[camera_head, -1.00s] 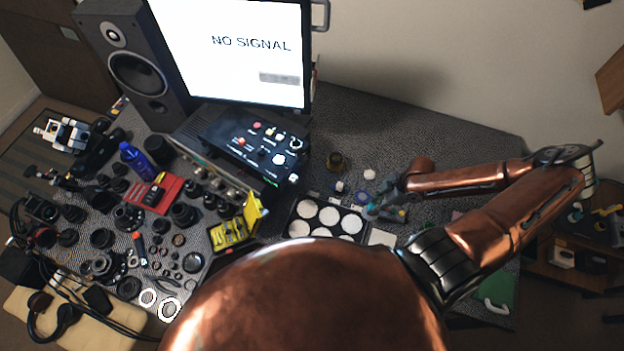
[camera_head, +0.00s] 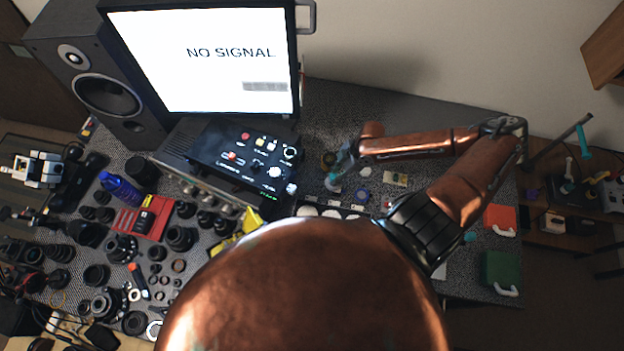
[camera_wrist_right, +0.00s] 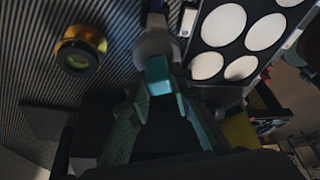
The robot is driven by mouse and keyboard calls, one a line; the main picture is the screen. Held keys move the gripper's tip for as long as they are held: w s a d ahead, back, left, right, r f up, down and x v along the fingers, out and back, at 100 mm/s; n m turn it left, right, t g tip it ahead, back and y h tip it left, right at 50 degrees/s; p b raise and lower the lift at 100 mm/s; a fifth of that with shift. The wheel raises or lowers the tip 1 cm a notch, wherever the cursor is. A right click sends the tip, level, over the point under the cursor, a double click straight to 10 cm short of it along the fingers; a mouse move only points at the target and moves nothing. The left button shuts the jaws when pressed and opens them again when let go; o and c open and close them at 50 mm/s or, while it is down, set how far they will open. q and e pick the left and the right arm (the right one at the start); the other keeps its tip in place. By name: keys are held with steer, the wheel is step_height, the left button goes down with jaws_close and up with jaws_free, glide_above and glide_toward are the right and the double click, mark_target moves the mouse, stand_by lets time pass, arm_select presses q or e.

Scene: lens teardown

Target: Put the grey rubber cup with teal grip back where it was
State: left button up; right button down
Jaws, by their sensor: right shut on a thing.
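The grey rubber cup with teal grip shows in the wrist view as a pale grey cup (camera_wrist_right: 157,44) with a teal block (camera_wrist_right: 159,76) between my fingertips. My right gripper (camera_wrist_right: 160,92) is shut on the teal grip, and the cup points away from it. In the head view, my right gripper (camera_head: 343,165) is at the back of the bench, with the pale cup (camera_head: 333,184) just below it. I cannot tell whether the cup touches the bench. My left gripper is not in view.
An amber ringed piece (camera_head: 328,158) stands close beside the cup; it also shows in the wrist view (camera_wrist_right: 80,50). A black tray of white discs (camera_wrist_right: 203,44) lies on the other side. A blue ring (camera_head: 361,197) lies nearby. My copper body hides the bench front.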

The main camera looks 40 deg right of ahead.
steer(key=w+a, duration=0.5)
steer(key=w, duration=0.1)
step_height(320, 180, down, 6)
steer(key=shift+w+a+r+p, duration=0.1)
steer(key=shift+w+a+p, duration=0.05)
steer(key=shift+p, duration=0.55)
steer(key=shift+w+f, duration=0.1)
steer(key=shift+f, duration=0.25)
steer(key=shift+w+a+f, duration=0.1)
steer(key=shift+f, duration=0.1)
steer(key=c, duration=1.7)
jaws_free()
steer(key=shift+f, duration=0.1)
steer(key=shift+c, duration=0.2)
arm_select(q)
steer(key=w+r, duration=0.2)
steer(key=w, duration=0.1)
